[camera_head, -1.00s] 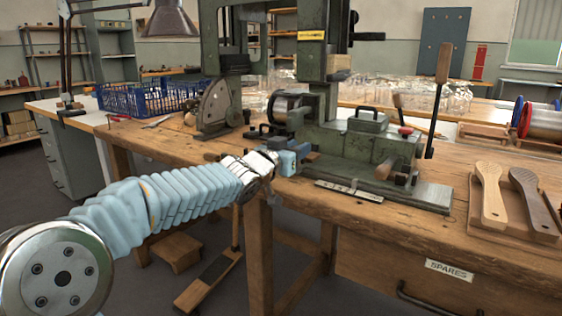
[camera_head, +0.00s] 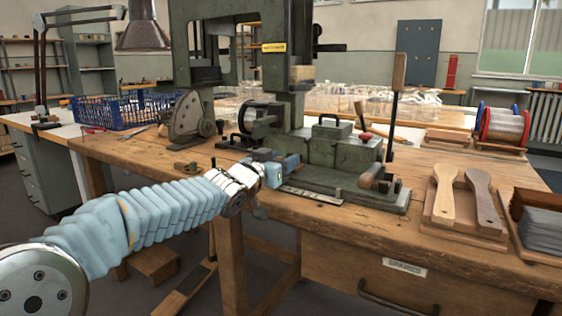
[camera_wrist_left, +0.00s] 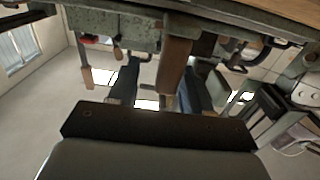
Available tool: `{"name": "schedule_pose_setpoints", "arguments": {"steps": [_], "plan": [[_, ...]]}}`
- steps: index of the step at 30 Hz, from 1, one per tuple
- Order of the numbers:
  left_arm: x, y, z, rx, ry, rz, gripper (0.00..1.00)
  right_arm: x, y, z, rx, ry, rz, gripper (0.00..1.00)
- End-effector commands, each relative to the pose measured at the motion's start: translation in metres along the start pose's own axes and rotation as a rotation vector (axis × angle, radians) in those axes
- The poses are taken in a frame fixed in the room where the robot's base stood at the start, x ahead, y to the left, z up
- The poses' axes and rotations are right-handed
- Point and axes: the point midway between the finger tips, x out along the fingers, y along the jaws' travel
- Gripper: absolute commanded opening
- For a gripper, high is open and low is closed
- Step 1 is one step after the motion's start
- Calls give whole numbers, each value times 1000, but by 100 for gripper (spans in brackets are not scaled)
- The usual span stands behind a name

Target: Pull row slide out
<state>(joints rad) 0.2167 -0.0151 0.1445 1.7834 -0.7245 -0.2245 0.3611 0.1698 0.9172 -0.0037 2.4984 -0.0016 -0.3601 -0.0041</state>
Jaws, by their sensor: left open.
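The green tufting machine (camera_head: 340,150) stands on the wooden bench. A flat metal strip with markings (camera_head: 312,195) lies along its front base; I cannot tell whether this is the row slide. My left gripper (camera_head: 274,160) is open at the machine's front left, just above the bench edge. The left wrist view looks upside down. There, the dark blue-grey fingers of the left gripper (camera_wrist_left: 160,92) stand apart, with a wooden piece (camera_wrist_left: 175,62) showing between them; contact cannot be told. My right gripper is not in view.
A long lever with a wooden handle (camera_head: 398,75) rises at the machine's right. Brush handles (camera_head: 443,195) lie on a wooden tray right of it. A blue crate (camera_head: 120,108) stands at the back left. Bare bench top (camera_head: 385,228) shows in front of the machine.

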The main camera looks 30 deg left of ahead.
Motion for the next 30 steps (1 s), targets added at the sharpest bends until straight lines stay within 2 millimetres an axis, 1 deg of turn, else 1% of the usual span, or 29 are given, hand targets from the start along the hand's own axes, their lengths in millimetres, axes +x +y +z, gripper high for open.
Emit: {"name": "schedule_pose_setpoints", "arguments": {"steps": [2, 5, 8, 15, 18, 21, 25, 30], "plan": [[-2, -1, -1, 0, 0, -1, 49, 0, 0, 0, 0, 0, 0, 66], [-11, -1, -2, 1, 1, -3, 49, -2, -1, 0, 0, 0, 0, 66], [-29, -1, -3, 2, 2, -2, 49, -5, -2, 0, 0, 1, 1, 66], [-89, 1, -3, 0, 2, 0, 49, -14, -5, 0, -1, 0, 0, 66], [-110, 1, -3, 0, 2, 0, 49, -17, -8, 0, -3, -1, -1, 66], [-125, 1, -2, 1, 2, 1, 49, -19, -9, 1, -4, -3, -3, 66], [-136, 1, -1, 0, 1, 2, 49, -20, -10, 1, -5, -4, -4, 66], [-138, 1, 1, 0, -1, 1, 49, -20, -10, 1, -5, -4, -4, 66]]}}
